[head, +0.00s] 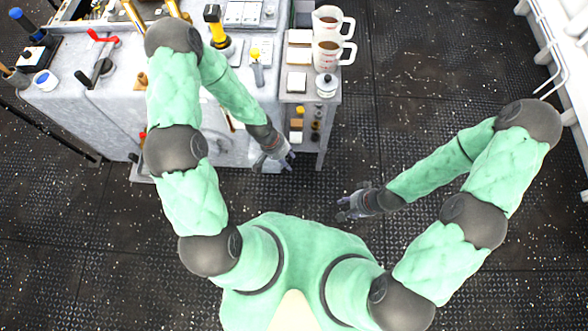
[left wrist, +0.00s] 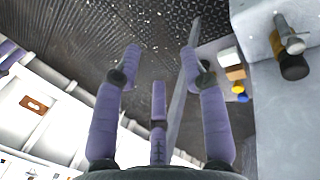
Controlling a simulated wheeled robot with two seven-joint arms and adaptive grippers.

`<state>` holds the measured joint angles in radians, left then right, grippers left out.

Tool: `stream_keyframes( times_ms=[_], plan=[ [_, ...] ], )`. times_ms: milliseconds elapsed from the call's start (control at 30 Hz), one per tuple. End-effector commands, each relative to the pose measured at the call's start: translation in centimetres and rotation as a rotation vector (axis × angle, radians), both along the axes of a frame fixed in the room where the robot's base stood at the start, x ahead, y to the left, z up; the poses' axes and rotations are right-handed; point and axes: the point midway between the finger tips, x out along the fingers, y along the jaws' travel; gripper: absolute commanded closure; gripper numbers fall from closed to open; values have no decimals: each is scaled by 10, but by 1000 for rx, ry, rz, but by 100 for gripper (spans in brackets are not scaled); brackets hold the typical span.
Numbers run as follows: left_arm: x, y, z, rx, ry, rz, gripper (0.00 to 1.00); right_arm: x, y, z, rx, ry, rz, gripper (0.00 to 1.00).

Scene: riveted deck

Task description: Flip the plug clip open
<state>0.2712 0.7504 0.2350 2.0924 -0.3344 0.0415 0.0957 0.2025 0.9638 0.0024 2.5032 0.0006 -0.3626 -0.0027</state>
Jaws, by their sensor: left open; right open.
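My left gripper (head: 277,158) is beside the front of the grey console (head: 75,95), near the small shelf unit. It also shows in the left wrist view (left wrist: 160,62), with its purple fingers spread and nothing between them. A metal fitting with a dark round end (left wrist: 291,48) sticks out from a pale grey face at the right of that view, apart from the fingers. I cannot tell whether it is the plug clip, and I cannot make out a clip elsewhere. My right gripper (head: 350,204) is open and empty over the dark floor.
Two cups of brown liquid (head: 327,52) stand on the shelf unit (head: 302,88), with small blocks on its lower level. A red lever (head: 103,37) and a yellow-topped handle (head: 217,28) rise from the console. White railing (head: 556,50) lines the right. The studded floor (head: 395,85) between is clear.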

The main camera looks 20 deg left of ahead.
Motion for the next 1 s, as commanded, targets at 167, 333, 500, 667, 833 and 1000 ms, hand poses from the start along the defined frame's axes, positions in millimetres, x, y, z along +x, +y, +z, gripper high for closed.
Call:
stream_keyframes(
  times_ms=[167, 333, 500, 667, 833, 1000],
  plan=[
    [21, 26, 5, 43, -7, -34, 57, 0, 0, 0, 0, 0, 0, 57],
    [37, 50, 10, 88, -8, -59, 57, 0, 0, 0, 0, 0, 0, 57],
    [51, 75, 16, 138, -8, -80, 57, 0, 0, 0, 0, 0, 0, 57],
    [62, 98, 22, 186, -5, -93, 57, 0, 0, 0, 0, 0, 0, 57],
    [73, 124, 30, 240, -3, -104, 57, 0, 0, 0, 0, 0, 0, 57],
    [76, 138, 23, 275, 9, -113, 57, 0, 0, 0, 0, 0, 0, 57]
  ],
)
